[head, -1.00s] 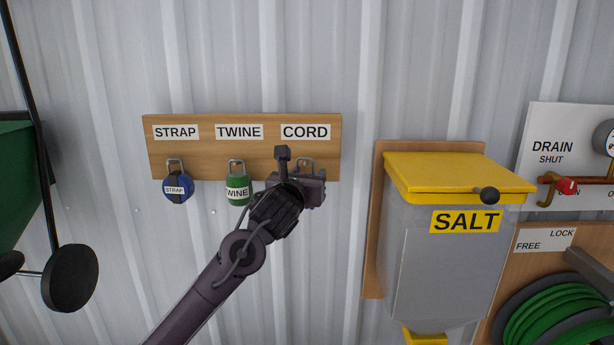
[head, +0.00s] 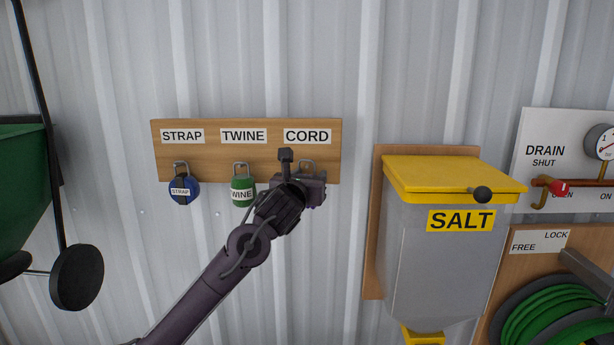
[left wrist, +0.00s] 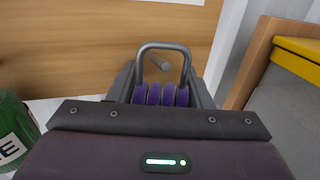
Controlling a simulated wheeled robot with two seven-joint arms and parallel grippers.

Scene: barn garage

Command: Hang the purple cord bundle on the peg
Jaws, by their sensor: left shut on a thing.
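The purple cord bundle (left wrist: 160,95) is upright between the fingers of my left gripper (head: 306,190), which is shut on it below the CORD label (head: 307,136). A grey metal loop (left wrist: 164,46) rises from the bundle; its top also shows in the head view (head: 307,163). The peg (left wrist: 160,63) appears within the loop's outline in the left wrist view. I cannot tell whether the loop is around the peg or just in front of it. In the head view my gripper hides most of the bundle. My right gripper is not in view.
The wooden board (head: 222,171) also holds a blue strap bundle (head: 184,191) and a green twine bundle (head: 242,191), the twine close left of my gripper. A grey salt bin (head: 425,260) with a yellow lid stands to the right. Bare wall lies below the board.

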